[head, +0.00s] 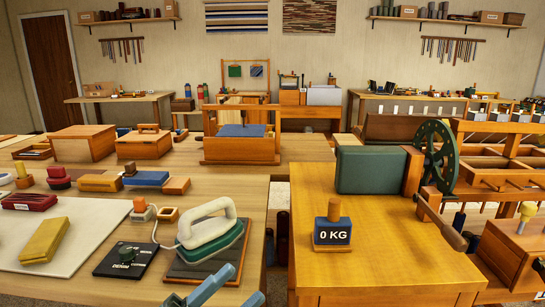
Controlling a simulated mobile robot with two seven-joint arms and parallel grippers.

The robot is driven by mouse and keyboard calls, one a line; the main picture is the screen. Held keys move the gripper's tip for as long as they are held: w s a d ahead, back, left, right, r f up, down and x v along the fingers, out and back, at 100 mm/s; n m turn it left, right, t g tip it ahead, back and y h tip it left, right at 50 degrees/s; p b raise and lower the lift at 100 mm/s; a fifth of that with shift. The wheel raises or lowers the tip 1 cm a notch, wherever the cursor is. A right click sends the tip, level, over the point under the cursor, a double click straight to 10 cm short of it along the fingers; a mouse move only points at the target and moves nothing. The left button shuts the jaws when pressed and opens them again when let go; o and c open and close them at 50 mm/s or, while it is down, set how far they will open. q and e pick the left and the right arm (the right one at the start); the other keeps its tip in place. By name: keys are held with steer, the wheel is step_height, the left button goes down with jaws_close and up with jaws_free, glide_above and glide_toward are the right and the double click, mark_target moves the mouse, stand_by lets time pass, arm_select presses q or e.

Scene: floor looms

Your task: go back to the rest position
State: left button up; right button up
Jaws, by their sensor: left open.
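My left gripper (236,286) shows at the bottom edge, left of the middle. Its blue-grey fingers are apart, and nothing shows between them. It is in front of the iron (210,236), which is white and green and sits on a dark stand. I cannot tell whether the fingers touch the stand. Most of the left arm is below the frame. My right gripper is not in view.
A black scale (125,259) and a white board (75,235) with a yellow block (45,240) lie to the left. A gap separates the two tables.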

arm_select(q)
steer(key=s+a+f+n+t+y, duration=0.1)
steer(key=a+f+n+t+y, duration=0.2)
steer(key=f+n+y, duration=0.35)
steer(key=a+f+n+t+y, duration=0.35)
steer(key=n+y, duration=0.35)
steer(key=n, duration=0.4)
steer(key=s+a+f+n+g+y, duration=0.2)
steer(key=s+f+n+g+y, duration=0.25)
steer(key=s+f+n, duration=0.5)
steer(key=r+m+g+p, duration=0.1)
steer(key=p, duration=0.4)
steer(key=w+r+m+g+p, duration=0.1)
steer(key=p, duration=0.4)
steer(key=r+m+g+p, duration=0.1)
steer(key=p, duration=0.5)
steer(key=shift+w+a+m+g, duration=0.15)
steer(key=shift+w+m+g, duration=0.15)
steer(key=shift+m+g, duration=0.1)
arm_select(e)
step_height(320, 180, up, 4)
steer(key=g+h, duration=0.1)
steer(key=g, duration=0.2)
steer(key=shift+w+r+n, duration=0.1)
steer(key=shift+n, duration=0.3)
arm_select(q)
steer(key=shift+f, duration=0.25)
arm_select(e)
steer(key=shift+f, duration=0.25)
